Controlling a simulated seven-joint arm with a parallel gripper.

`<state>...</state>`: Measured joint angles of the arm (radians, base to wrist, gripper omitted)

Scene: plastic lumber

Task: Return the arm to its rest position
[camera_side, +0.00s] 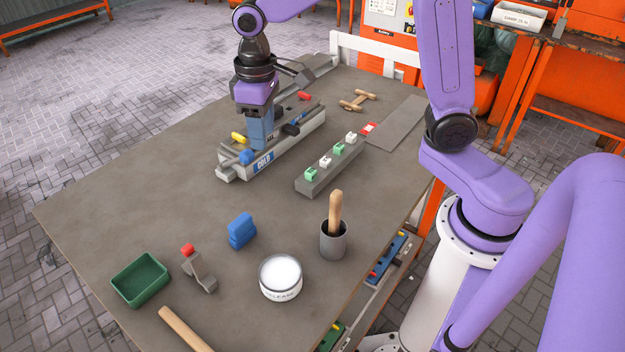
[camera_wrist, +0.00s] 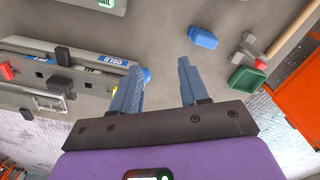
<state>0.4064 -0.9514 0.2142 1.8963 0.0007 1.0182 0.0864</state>
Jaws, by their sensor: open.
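My gripper (camera_side: 258,143) is over the long grey fixture in the side view, its blue-grey fingers pointing down; one finger hides the other there. In the wrist view my gripper (camera_wrist: 156,64) is open, with a clear gap and nothing between the fingers. The grey fixture (camera_side: 290,148) has a blue "COLD" label, a blue knob (camera_side: 246,157) and a yellow knob (camera_side: 238,137). It also shows in the wrist view (camera_wrist: 40,95), left of the fingers. I cannot tell if the fingertips touch it.
A rack (camera_side: 318,184) with green and white blocks stands right of the fixture. Toward the front are a blue block (camera_side: 241,231), green tray (camera_side: 140,281), red-tipped grey tool (camera_side: 198,270), white tub (camera_side: 281,279) and grey cup (camera_side: 333,243) holding a wooden handle. The table's left part is clear.

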